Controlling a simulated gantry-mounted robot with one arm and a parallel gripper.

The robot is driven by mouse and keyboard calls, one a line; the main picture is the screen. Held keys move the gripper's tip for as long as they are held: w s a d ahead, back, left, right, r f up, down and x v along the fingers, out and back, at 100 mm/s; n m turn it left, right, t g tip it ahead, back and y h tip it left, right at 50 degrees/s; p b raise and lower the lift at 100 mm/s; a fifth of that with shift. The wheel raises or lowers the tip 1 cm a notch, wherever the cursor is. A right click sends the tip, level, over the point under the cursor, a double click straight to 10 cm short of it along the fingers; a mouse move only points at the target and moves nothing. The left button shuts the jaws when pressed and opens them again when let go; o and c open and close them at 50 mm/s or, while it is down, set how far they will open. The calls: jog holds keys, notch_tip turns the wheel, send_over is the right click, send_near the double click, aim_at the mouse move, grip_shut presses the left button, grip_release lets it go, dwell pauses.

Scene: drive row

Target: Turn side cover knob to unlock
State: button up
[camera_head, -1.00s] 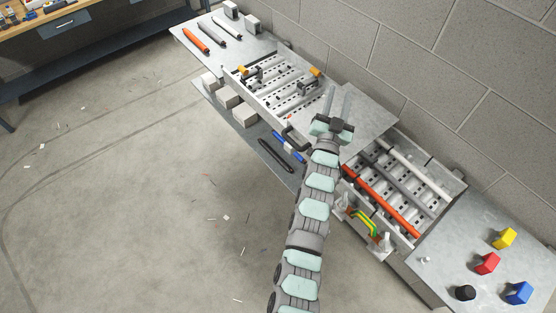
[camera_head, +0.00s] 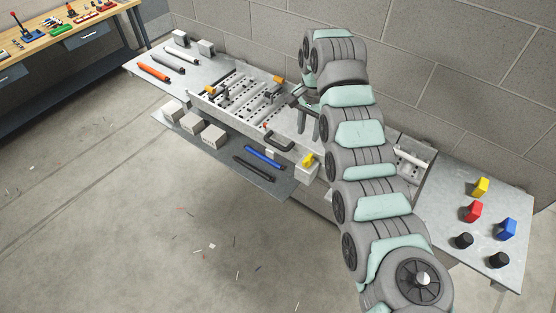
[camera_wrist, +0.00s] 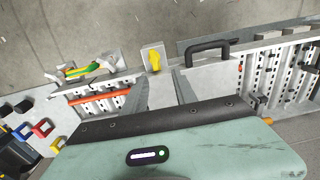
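The yellow knob (camera_head: 307,160) sits on a small light-grey plate at the front side of the drive row, just left of my arm. It also shows in the wrist view (camera_wrist: 154,60), beyond the fingertips and near the middle. My gripper (camera_head: 308,134) points down over the row, behind and above the knob and apart from it. In the wrist view the two grey fingers of my gripper (camera_wrist: 161,84) stand apart with nothing between them. A black handle (camera_head: 280,142) is on the cover left of the knob. My arm hides the right part of the row.
A blue bar (camera_head: 264,157) and a black bar (camera_head: 254,169) lie on the lower shelf. Yellow, red (camera_head: 473,212) and blue blocks and two black cylinders stand on the right table (camera_head: 440,200). A block wall (camera_head: 240,45) closes the back; the floor in front is open.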

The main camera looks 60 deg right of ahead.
aim_at(308, 157)
jog(key=f, duration=0.3)
jog(key=f+p, duration=0.1)
jog(key=f, duration=0.3)
jog(key=s+f+p, duration=0.1)
jog(key=f, duration=0.2)
jog(key=shift+a+f, duration=0.2)
jog(key=shift+c, duration=0.3)
grip_shut()
